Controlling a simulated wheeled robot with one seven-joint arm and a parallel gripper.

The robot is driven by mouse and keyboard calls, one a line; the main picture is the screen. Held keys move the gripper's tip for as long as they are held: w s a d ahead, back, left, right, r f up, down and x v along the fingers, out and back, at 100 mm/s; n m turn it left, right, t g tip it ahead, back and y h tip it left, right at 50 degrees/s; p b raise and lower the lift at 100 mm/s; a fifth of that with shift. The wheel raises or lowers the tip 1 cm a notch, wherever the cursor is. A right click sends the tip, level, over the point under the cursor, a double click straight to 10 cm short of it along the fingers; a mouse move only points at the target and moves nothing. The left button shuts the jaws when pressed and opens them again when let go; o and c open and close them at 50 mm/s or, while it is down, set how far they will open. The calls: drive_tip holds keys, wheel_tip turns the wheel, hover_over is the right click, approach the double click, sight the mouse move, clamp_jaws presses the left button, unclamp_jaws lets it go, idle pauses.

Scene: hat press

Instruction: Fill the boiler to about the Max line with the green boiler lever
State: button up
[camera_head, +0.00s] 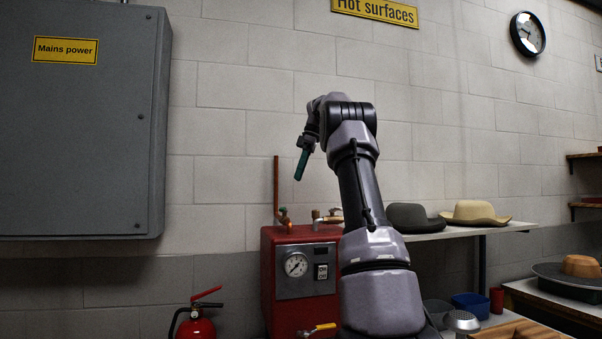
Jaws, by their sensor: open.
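The red boiler (282,303) stands at the lower centre, partly behind my arm. Its front has a round dial gauge (295,265) and a switch plate (321,271). On its top left is a small brass and greenish valve fitting (285,216) beside a copper pipe; I cannot make out a lever there. My gripper (299,178) hangs in the air above the boiler, apart from it, tilted downward. A long dark green piece shows at its end, and I cannot tell whether it is a finger or a separate part. The gripper is open. No Max line is visible.
A grey mains cabinet (80,130) fills the upper left. A shelf (460,231) with two hats is on the right. The air left of my gripper is clear.

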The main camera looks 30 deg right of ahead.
sight(283, 210)
drive_tip(key=shift+s+d+r+n+y, duration=0.15)
drive_tip(key=shift+n+y, duration=0.15)
drive_tip(key=shift+n, duration=1)
drive_tip(key=shift+s, duration=0.15)
clamp_jaws()
drive_tip(key=s+d+f+m+t+h, duration=0.25)
drive_tip(key=s+m+t, duration=0.45)
drive_tip(key=m, duration=1.2)
drive_tip(key=shift+g+y, duration=0.45)
drive_tip(key=shift+g, duration=0.25)
drive_tip(key=x, duration=1)
drive_tip(key=shift+s+f, duration=0.15)
drive_tip(key=shift+s, duration=0.1)
drive_tip(key=shift+w+a, duration=0.45)
drive_tip(key=shift+a, duration=0.4)
drive_tip(key=shift+w+a, duration=0.5)
drive_tip(key=shift+a, duration=0.35)
